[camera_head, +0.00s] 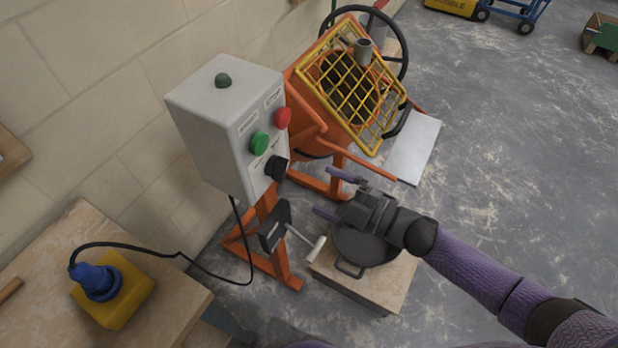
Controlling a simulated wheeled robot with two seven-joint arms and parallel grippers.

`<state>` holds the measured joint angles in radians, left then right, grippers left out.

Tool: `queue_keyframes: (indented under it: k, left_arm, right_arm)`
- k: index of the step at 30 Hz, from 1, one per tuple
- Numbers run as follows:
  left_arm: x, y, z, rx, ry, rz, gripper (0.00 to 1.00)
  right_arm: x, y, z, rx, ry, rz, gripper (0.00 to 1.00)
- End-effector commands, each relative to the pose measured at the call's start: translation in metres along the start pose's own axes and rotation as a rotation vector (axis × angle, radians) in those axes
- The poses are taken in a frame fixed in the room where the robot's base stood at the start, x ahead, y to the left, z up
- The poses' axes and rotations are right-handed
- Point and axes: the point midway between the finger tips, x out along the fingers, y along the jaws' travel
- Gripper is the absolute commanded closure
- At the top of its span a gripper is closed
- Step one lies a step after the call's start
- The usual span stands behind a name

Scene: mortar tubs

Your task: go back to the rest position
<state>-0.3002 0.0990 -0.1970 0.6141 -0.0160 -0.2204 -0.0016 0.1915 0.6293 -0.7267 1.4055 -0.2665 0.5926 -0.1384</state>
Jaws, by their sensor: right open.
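My right gripper (334,194) is open and empty, its two purple fingers spread apart. It is in the middle of the view, with my arm coming in from the lower right. It shows above a dark round tub (364,249) and partly hides it; I cannot tell the height between them. The fingers point left towards the orange mixer stand (265,252) and the control box (222,130). No contact with either can be made out. My left gripper is not in view.
The orange mixer (313,130) with a yellow grid (350,85) stands at the back. A crank handle (306,240) juts out near the tub. The tub stands on a wooden block (350,288). A cable runs to a blue plug (97,281) at the left.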

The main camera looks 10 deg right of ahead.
Motion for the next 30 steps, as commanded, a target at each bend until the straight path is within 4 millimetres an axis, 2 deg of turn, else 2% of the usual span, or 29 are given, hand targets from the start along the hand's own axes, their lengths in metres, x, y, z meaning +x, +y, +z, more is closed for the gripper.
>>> queue_keyframes:
  k: [13, 14, 16, 17, 19, 20, 21, 23, 24, 25, 27, 30]
  left_arm:
    - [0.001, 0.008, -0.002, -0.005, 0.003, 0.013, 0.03]
    - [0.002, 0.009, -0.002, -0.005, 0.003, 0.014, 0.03]
    - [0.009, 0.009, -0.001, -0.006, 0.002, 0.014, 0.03]
    - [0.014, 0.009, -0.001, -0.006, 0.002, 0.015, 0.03]
    - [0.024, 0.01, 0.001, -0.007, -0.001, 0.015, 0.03]
    - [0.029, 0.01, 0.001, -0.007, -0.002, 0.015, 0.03]
    - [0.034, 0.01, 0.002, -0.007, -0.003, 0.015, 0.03]
    - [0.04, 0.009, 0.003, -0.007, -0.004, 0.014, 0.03]
    - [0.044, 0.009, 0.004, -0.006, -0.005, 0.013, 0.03]
    - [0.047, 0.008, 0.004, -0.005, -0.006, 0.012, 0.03]
    - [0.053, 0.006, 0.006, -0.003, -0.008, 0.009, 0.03]
    - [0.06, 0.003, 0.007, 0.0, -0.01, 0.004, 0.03]
  right_arm:
    - [-0.002, -0.002, 0.002, 0.007, -0.009, 0.001, 0.0]
    - [-0.003, -0.006, 0.008, 0.021, -0.03, 0.004, 0.0]
    - [-0.01, -0.027, 0.035, 0.097, -0.148, 0.018, 0.0]
    - [-0.017, -0.042, 0.053, 0.151, -0.228, 0.026, 0.0]
    - [-0.044, -0.091, 0.096, 0.308, -0.458, 0.039, 0.0]
    - [-0.06, -0.116, 0.113, 0.383, -0.564, 0.04, 0.0]
    - [-0.082, -0.151, 0.128, 0.481, -0.699, 0.038, 0.0]
    - [-0.117, -0.203, 0.141, 0.621, -0.888, 0.026, 0.0]
    - [-0.142, -0.238, 0.143, 0.713, -1.008, 0.012, 0.0]
    - [-0.16, -0.265, 0.141, 0.78, -1.095, 0.0, 0.0]
    - [-0.2, -0.322, 0.127, 0.924, -1.281, -0.037, 0.0]
    - [-0.244, -0.383, 0.095, 1.089, -1.489, -0.091, 0.0]
